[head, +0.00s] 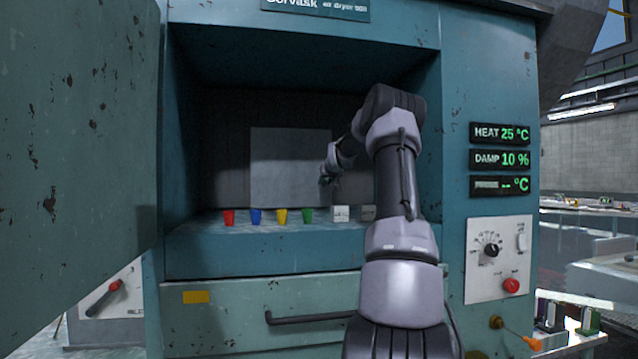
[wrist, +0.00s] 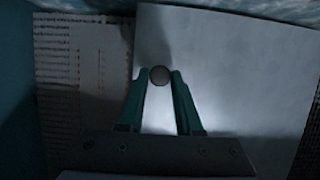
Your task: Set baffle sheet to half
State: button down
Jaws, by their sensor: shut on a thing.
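The baffle sheet (head: 285,165) is a pale grey flat panel upright at the back of the dryer chamber. In the wrist view the sheet (wrist: 235,65) fills much of the picture, with a ribbed wall showing to its left. A small round grey knob (wrist: 158,75) stands in front of the sheet. My gripper (wrist: 158,78) is shut on this knob, with a teal finger on each side of it. In the head view my gripper (head: 328,178) is at the sheet's right part, small and dark; the knob is hidden there.
Red (head: 229,217), blue (head: 255,216), yellow (head: 281,216) and green (head: 307,215) cups stand along the chamber's front ledge, with a white block (head: 341,213) to their right. The open door (head: 75,130) is on the left. A control panel (head: 499,258) is on the right.

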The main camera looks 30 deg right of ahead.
jog(key=shift+d, duration=0.15)
jog(key=c, duration=0.6)
grip_release()
jog(key=v, duration=1.1)
